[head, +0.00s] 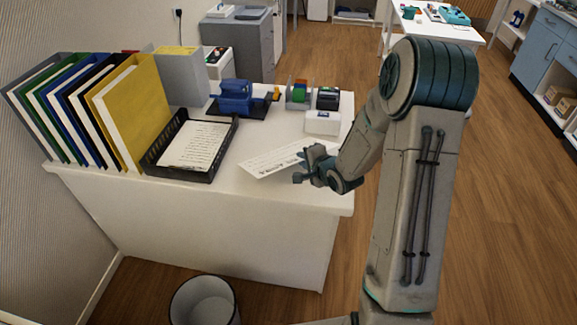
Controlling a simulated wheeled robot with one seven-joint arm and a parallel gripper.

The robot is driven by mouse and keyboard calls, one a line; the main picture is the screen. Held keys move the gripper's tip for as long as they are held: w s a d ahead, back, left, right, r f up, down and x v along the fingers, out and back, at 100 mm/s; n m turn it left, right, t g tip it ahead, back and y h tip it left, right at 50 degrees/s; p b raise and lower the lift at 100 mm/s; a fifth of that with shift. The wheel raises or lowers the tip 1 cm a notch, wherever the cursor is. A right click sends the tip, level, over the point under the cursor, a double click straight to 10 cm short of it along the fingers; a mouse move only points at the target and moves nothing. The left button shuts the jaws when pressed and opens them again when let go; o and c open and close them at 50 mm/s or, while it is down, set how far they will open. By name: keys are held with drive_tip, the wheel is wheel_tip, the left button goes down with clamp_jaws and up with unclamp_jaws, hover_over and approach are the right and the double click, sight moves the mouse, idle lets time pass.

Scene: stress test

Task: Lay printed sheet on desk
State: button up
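The printed sheet (268,161) is white with dark lines of print. It shows over the right part of the white desk (240,205), its long side slanting up to the right. My gripper (303,165) is at the sheet's right end, above the desk near its front right corner, and covers part of the sheet. I cannot tell whether the fingers are closed on the sheet, or whether the sheet touches the desk or is just above it.
A black tray (228,143) with papers (196,145) stands left of the sheet. Several binders (139,115) line the desk's left side. A blue device (236,98), a small white box (322,122) and desk items stand behind. A bin (204,302) is on the floor in front.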

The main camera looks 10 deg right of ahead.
drive_tip(key=p+v, duration=0.2)
drive_tip(key=v, duration=0.4)
drive_tip(key=shift+s+p, duration=0.35)
drive_tip(key=shift+p, duration=0.05)
drive_tip(key=shift+d+r, duration=0.1)
drive_tip(key=shift+r, duration=0.1)
wheel_tip(320, 180, up, 7)
drive_tip(key=s+p, duration=0.2)
drive_tip(key=p, duration=0.5)
drive_tip(key=shift+s+d+r, duration=0.2)
drive_tip(key=shift+s+d, duration=0.05)
drive_tip(key=shift+d, duration=0.2)
